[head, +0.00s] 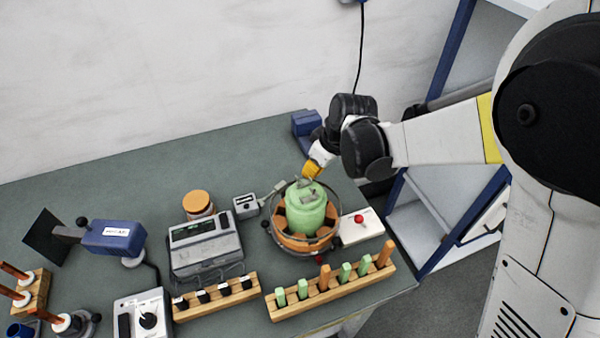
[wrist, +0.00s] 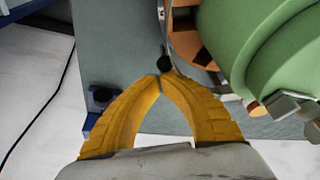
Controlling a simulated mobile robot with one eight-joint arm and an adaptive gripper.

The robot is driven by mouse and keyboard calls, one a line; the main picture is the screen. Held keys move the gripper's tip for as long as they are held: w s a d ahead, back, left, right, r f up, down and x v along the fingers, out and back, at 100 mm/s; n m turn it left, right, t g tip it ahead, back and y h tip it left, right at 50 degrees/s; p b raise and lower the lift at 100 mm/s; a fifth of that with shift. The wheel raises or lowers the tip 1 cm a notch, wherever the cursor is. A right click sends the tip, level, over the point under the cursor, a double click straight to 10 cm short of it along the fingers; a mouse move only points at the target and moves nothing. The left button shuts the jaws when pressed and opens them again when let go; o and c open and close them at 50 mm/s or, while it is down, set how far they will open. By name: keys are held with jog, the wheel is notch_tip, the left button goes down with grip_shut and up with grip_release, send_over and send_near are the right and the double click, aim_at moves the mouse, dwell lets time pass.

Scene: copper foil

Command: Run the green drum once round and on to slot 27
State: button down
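The green drum (head: 306,212) stands upright in a round holder with an orange-brown slotted ring (head: 290,240) and a clear rim. A small grey metal fitting sits on its top. In the wrist view the drum (wrist: 275,45) fills the upper right. My gripper (head: 310,172) is at the drum's far side, just behind its top in the head view. In the wrist view its yellow fingertips (wrist: 160,80) meet, with nothing visible between them. A small black knob (wrist: 163,63) lies just beyond the tips; I cannot tell whether they touch it. No slot numbers are readable.
A white box with a red button (head: 359,220) stands right of the holder. Wooden racks with pegs (head: 330,292) lie in front. A grey meter (head: 205,245), a jar (head: 197,203) and a small box (head: 246,206) stand left. A blue device (head: 306,123) is behind.

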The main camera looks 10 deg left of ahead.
jog(key=d+m, duration=0.1)
jog(key=m, duration=0.1)
jog(key=s+d+m+t, duration=0.1)
jog(key=d, duration=0.1)
jog(key=d+m+h, duration=0.1)
jog(key=d+m, duration=0.1)
jog(key=shift+s+d+m, duration=0.15)
jog(key=shift+d+m, duration=0.1)
jog(key=shift+m, duration=0.05)
jog(key=d+m, duration=0.1)
jog(key=s+d+m+h, duration=0.1)
jog(key=shift+s+d+m+t, duration=0.2)
jog(key=shift+m+t, duration=0.1)
jog(key=shift+t, duration=0.1)
jog(key=shift+s+d, duration=0.4)
